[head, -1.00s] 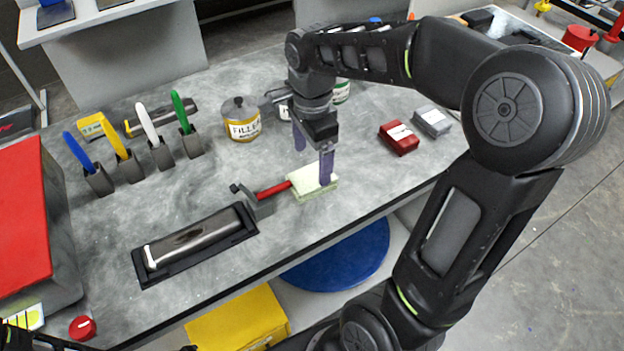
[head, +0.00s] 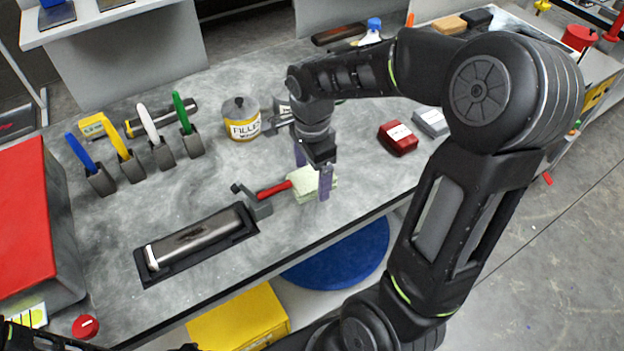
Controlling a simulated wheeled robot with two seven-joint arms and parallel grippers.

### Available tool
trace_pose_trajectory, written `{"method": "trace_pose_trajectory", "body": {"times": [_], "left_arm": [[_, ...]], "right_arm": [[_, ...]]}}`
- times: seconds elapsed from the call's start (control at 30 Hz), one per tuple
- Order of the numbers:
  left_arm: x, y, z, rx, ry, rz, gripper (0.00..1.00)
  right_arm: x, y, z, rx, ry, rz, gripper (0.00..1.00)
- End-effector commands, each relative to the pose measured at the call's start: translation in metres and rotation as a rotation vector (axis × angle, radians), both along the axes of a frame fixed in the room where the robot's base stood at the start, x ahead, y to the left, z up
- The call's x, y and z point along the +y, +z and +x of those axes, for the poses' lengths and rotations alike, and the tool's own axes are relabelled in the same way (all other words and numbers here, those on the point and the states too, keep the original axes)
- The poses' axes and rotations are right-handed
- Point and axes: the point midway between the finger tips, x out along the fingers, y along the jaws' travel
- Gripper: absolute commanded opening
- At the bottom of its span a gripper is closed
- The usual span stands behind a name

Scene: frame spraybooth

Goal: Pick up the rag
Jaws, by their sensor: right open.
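The rag (head: 302,188) is a pale cream-green folded pad on the grey bench top, near its front edge. My right gripper (head: 312,168) is above and around it, open, with purple fingers. The near finger shows in front of the rag's right part, and the far finger is behind it, partly hidden by the wrist. I cannot tell whether either finger touches the rag. My left gripper is not in view.
A red-handled tool (head: 262,200) lies against the rag's left side. A filler can (head: 240,120) stands behind. A red box (head: 397,138) lies to the right. A black tray with a metal tool (head: 195,240) is at front left.

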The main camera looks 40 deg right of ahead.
Motion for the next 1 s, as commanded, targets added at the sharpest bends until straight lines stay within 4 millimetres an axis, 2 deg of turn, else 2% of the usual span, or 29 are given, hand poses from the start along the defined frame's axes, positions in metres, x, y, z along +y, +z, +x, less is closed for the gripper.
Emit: {"method": "trace_pose_trajectory", "body": {"times": [0.07,0.8,1.0], "left_arm": [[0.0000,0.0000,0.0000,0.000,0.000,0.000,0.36],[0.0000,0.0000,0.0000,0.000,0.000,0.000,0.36],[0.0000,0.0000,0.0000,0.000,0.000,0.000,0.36]], "right_arm": [[0.0000,0.0001,0.0000,0.000,0.000,0.000,0.82],[0.0000,0.0002,0.0000,0.000,0.000,0.000,0.22],[0.0000,0.0002,0.0001,0.000,0.000,0.000,0.20]]}}
